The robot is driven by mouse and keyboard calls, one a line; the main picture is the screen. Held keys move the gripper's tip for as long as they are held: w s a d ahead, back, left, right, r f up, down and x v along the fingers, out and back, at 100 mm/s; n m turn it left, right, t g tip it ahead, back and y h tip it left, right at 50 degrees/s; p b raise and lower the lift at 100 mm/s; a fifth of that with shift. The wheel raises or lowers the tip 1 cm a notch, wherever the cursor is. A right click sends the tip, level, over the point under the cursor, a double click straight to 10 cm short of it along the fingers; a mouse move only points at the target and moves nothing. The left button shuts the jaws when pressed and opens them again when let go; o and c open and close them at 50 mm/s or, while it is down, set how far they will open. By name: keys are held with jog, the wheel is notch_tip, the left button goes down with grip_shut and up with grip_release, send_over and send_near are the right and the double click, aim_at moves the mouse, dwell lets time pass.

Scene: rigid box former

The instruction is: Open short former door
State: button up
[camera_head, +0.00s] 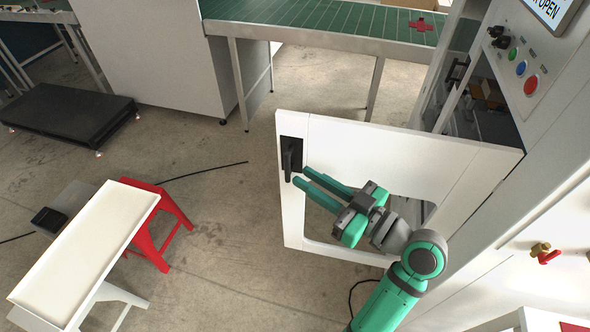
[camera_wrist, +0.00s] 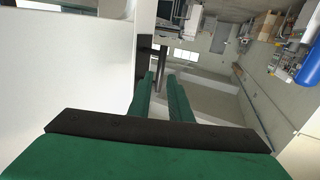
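The white former door (camera_head: 400,150) stands swung out from the machine at the right, with a rectangular opening in its lower part. A black handle (camera_head: 291,158) sits in a dark recess near the door's left edge. My gripper (camera_head: 300,176) is in front of the door, its green fingertips just right of and below the handle.
The machine's control panel (camera_head: 520,70) has green, blue and red buttons, under a screen reading "OPEN". A green conveyor (camera_head: 320,22) runs behind the door. A white-topped table (camera_head: 85,245) and red stool (camera_head: 165,225) stand at left. The floor between them and the door is clear.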

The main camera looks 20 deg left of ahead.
jog(key=shift+v, duration=2.2)
notch_tip(320, 180, down, 15)
jog(key=w+m+t+h, duration=0.2)
jog(key=m+t+h, duration=0.4)
jog(key=m, duration=0.4)
jog(key=s+d+f+m+t+h, duration=0.1)
jog(key=s+d+f+m+h, duration=0.15)
jog(key=f, duration=0.25)
jog(key=s+d+f+m+t+h, duration=0.1)
jog(key=s+f+m+h, duration=0.25)
jog(key=f, duration=0.25)
jog(key=s+d+f+h, duration=0.2)
jog(key=s, duration=0.4)
jog(key=s+d+f+h, duration=0.2)
jog(key=s+h, duration=0.1)
jog(key=s, duration=0.3)
jog(key=s+r+n, duration=0.1)
jog(key=s+r, duration=0.2)
jog(key=s, duration=0.2)
jog(key=s+a+r+n+t, duration=0.1)
jog(key=s+r, duration=0.2)
jog(key=s, duration=0.3)
jog(key=shift+a, duration=0.2)
jog(key=shift+s, duration=0.1)
